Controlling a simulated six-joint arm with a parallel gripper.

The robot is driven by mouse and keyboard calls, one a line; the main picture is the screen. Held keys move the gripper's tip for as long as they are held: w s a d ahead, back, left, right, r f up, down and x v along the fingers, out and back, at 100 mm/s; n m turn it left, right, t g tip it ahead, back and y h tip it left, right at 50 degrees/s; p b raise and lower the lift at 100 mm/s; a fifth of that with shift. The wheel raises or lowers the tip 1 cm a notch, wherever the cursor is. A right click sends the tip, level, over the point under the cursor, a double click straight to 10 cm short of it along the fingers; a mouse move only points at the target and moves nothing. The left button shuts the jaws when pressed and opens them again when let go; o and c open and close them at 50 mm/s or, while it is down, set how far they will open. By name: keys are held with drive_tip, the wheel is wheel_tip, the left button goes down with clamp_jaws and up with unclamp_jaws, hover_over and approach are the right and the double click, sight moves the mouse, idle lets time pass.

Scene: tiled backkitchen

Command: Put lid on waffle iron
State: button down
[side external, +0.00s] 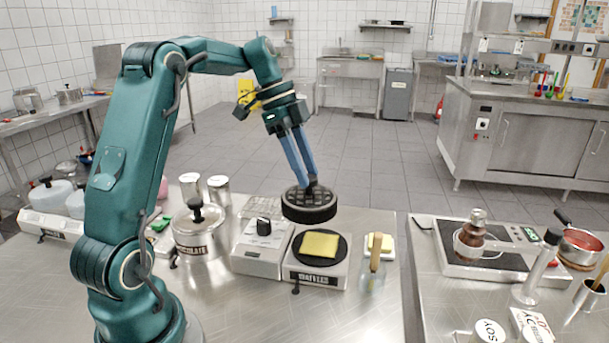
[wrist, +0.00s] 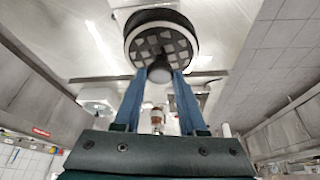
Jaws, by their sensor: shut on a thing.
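My gripper (side external: 312,182) is shut on the knob of the black round lid (side external: 309,208), which has a grid-patterned top. The lid hangs in the air above the waffle iron (side external: 317,276) and appears roughly level. The waffle iron has a pale base and a round dark plate, with a square yellow waffle (side external: 319,244) lying on the plate. In the wrist view my two blue fingers (wrist: 160,78) meet at the knob, and the lid (wrist: 162,45) shows beyond them. The wrist view does not show the waffle iron clearly.
The front steel counter (side external: 250,312) is clear.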

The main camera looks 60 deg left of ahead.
sight(316, 200)
drive_tip(key=d, duration=0.1)
drive_tip(key=d+m, duration=0.2)
drive_tip(key=shift+d+r+g, duration=0.2)
drive_tip(key=shift+r+g, duration=0.1)
drive_tip(key=shift+g, duration=0.1)
drive_tip(key=shift+d, duration=0.25)
drive_tip(key=shift+f, duration=3.2)
drive_tip(key=shift+f, duration=0.15)
unclamp_jaws()
drive_tip(key=shift+r, duration=3.5)
